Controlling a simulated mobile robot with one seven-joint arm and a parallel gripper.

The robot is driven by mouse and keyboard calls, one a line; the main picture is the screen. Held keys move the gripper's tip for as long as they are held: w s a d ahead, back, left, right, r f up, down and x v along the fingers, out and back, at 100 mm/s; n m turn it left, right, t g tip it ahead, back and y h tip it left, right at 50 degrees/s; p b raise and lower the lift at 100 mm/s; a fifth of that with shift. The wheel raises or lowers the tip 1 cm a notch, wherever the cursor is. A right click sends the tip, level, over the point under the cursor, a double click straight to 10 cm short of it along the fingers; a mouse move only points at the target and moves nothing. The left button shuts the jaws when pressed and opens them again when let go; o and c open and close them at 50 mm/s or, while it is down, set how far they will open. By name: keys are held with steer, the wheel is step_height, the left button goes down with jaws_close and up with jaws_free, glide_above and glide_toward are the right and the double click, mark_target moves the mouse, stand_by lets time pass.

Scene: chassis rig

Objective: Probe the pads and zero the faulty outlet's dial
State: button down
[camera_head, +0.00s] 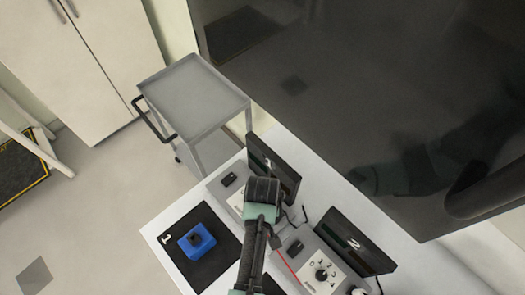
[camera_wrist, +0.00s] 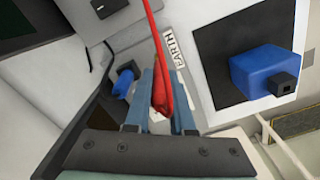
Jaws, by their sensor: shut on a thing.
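In the wrist view my gripper (camera_wrist: 161,88) is shut on a red probe (camera_wrist: 161,100) with a red cable running up from it. An EARTH label (camera_wrist: 176,47) lies just beyond the fingers, with a small blue piece (camera_wrist: 123,84) to their left. Whether the probe touches anything is unclear. In the head view a blue block (camera_head: 197,241) sits on the black pad (camera_head: 214,217) marked 1; the block also shows in the wrist view (camera_wrist: 262,72). Outlet 2's dial (camera_head: 322,275) has a numbered plate. My arm hides most of outlet 1's dial plate.
Dark panels 1 (camera_head: 277,168) and 2 (camera_head: 352,238) stand upright behind the outlets. A grey cart (camera_head: 196,95) is beyond the white table (camera_head: 164,228). A large dark screen (camera_head: 390,110) fills the upper right.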

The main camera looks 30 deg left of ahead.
steer(key=shift+f, duration=0.1)
stand_by(0.3)
step_height(320, 180, up, 7)
steer(key=p, duration=0.7)
stand_by(1.6)
